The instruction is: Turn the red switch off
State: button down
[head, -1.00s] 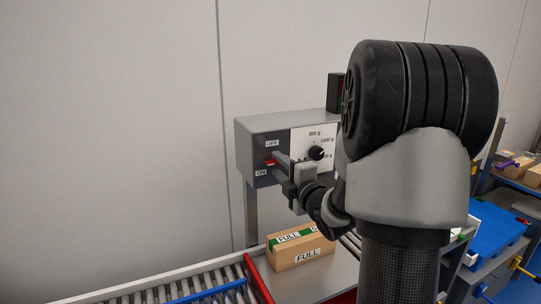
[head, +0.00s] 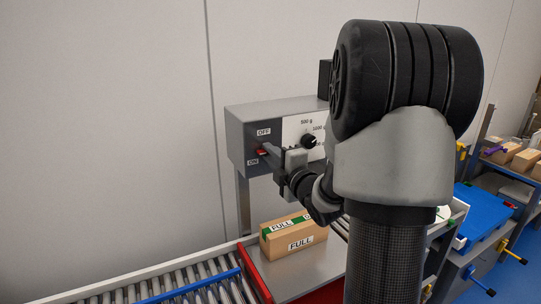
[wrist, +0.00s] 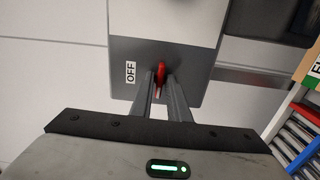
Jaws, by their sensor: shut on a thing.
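The red switch (wrist: 161,72) sits on the grey front of a control box (head: 237,134), between an OFF label above and an ON label below in the head view. In the head view the red part (head: 261,152) shows just at my fingertips. My gripper (wrist: 162,84) is shut on the red switch, one finger on each side of it in the wrist view. My arm hides the right part of the box. Whether the switch stands nearer OFF or ON is hard to tell.
A black dial (head: 309,141) with weight marks is on the white panel right of the switch. A cardboard box marked FULL (head: 292,237) stands below on the scale plate. A roller conveyor (head: 190,284) runs at lower left.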

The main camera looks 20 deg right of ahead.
jog(key=shift+r+m+b, duration=0.15)
jog(key=shift+m+b, duration=2.25)
jog(key=shift+m, duration=6.4)
jog(key=c, duration=1.7)
grip_release()
jog(key=shift+w, duration=0.1)
jog(key=shift+f, duration=0.2)
